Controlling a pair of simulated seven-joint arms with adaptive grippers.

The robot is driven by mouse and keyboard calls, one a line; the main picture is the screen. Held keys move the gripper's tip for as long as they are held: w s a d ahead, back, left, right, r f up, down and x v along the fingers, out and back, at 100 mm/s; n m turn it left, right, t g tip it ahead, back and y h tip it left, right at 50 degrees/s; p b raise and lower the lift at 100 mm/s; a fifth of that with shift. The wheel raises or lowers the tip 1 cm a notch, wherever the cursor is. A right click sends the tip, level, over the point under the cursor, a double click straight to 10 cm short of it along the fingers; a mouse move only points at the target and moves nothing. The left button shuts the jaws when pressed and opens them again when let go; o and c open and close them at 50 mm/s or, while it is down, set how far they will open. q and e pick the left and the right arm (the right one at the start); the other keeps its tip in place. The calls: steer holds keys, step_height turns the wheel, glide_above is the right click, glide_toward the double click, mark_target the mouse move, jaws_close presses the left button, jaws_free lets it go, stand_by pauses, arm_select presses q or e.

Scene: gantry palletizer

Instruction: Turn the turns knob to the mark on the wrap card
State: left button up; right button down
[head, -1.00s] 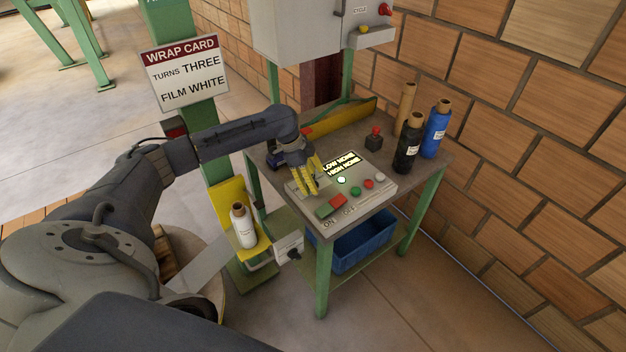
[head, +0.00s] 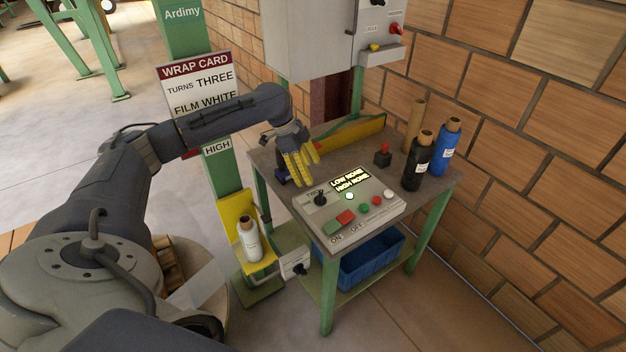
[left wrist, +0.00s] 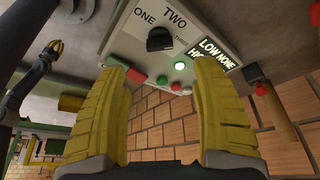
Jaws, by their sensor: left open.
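The turns knob (head: 320,199) is a black knob at the left of the grey control panel (head: 378,217). The wrap card (head: 195,85) on the green post reads TURNS THREE, FILM WHITE. My left gripper (head: 302,180) has yellow fingers, open and empty, above the table behind the knob and apart from it.
The panel's lit display (head: 350,179) reads LOW NONE, HIGH NONE, with several buttons below. A red-topped block (head: 382,156), a black roll (head: 417,162) and a blue roll (head: 444,148) stand on the table. A white roll (head: 249,238) stands at the left, and a blue bin (head: 372,262) sits below.

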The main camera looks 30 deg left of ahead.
arm_select(q)
steer(key=shift+s+a+r, duration=0.15)
steer(key=shift+a+r, duration=0.1)
steer(key=shift+r, duration=0.4)
